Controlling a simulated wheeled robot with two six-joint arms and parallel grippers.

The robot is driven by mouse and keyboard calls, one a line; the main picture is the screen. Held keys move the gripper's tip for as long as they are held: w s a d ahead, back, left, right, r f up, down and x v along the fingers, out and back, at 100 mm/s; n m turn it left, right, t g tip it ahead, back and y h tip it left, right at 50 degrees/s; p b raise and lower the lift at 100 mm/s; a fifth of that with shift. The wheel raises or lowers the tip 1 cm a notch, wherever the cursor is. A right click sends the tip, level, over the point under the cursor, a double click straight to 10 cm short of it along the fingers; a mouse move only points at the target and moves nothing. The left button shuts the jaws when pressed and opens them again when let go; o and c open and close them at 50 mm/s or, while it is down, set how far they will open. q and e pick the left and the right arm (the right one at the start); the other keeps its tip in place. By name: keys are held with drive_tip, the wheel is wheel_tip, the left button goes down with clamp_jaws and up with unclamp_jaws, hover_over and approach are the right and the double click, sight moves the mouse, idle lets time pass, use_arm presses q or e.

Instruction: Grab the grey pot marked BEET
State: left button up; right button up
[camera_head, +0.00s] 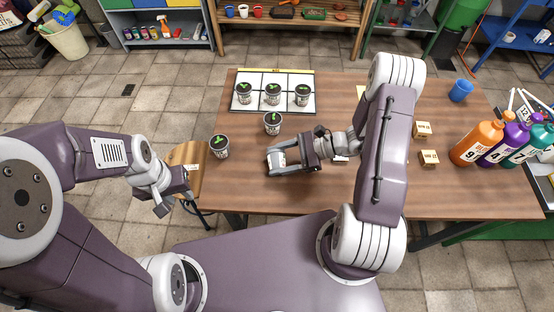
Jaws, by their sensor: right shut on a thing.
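My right gripper (279,162) is shut on a small grey pot (277,158) near the front middle of the wooden table. Its fingers cover part of the pot, and its label is too small to read. Another grey pot with a green sprout (272,124) stands just behind it. One more sprout pot (220,147) stands at the table's left edge. Three similar pots (272,94) stand in a row on a white board (288,79). I cannot read BEET on any of them. My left gripper (174,205) hangs left of the table; its finger gap is unclear.
A wooden board or stool (196,160) with a label is beside the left gripper. Small labelled wooden blocks (422,129), a blue cup (460,91) and large coloured bottles (478,142) are on the right. The table (240,192) is clear at the front left.

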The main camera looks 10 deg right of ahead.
sight(276, 157)
drive_tip(key=r, duration=0.4)
drive_tip(key=shift+w+r, duration=0.25)
drive_tip(key=shift+r, duration=0.05)
drive_tip(key=w+a+r, duration=0.6)
drive_tip(key=w, duration=0.3)
drive_tip(key=shift+w+r, duration=0.2)
drive_tip(key=shift+w, duration=0.15)
drive_tip(key=shift+d, duration=0.1)
